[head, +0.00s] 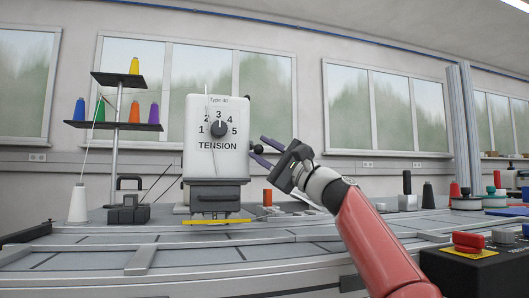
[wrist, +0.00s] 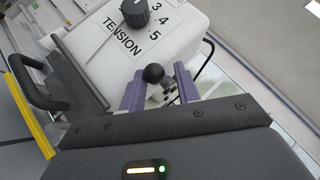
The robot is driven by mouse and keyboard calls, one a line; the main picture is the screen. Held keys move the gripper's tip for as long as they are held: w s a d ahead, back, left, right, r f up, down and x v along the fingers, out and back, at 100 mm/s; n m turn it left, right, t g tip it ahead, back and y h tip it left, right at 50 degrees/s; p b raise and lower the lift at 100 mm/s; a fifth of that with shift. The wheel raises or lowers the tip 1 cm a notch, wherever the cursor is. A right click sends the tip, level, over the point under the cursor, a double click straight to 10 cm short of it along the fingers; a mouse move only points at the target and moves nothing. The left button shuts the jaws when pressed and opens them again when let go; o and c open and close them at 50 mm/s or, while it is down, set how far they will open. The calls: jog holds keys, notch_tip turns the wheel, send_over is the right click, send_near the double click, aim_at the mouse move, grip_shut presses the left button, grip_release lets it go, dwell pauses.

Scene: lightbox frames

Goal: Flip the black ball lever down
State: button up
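The white tension machine (head: 217,125) stands on the table, with a numbered dial (head: 219,128) on its face. The black ball lever (head: 257,149) sticks out at the machine's right side. In the wrist view the black ball (wrist: 153,74) shows between the two purple fingers. My gripper (head: 260,148) is open and reaches in from the right, its fingertips close to the ball. In the wrist view there is a gap between the ball and each finger of my gripper (wrist: 160,79). I cannot tell whether the ball is fully between the tips in depth.
A thread stand with coloured spools (head: 118,126) and a white cone (head: 77,204) are left of the machine. An orange spool (head: 267,197) stands below my gripper. A red button box (head: 468,243) is at the right front.

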jog(key=b+v, duration=0.4)
jog(key=v, duration=0.3)
jog(key=shift+s+d+f+b, duration=0.2)
jog(key=shift+s+b, duration=0.05)
jog(key=shift+b, duration=0.05)
